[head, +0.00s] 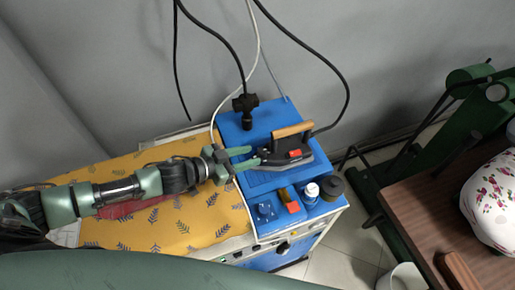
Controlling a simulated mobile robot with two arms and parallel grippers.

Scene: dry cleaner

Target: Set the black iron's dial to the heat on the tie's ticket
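The black iron (283,157) with a tan wooden handle (293,130) and a red part on its side rests on the blue top of the ironing unit. Its dial cannot be made out. My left gripper (255,156) reaches in from the left, with its green fingers apart and their tips close beside the iron's left end; contact cannot be told. A dark red cloth (117,210), perhaps the tie, lies on the yellow board, partly hidden by my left arm. A white patch (66,235) at its left end may be the ticket; no writing is legible. My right gripper is not in view.
The yellow leaf-patterned board (200,215) adjoins the blue unit (232,129). A small bottle (311,191), a dark round tin (332,184) and an orange-red item (292,206) stand in front of the iron. Cables hang above. A brown table and green machine (365,200) are at right.

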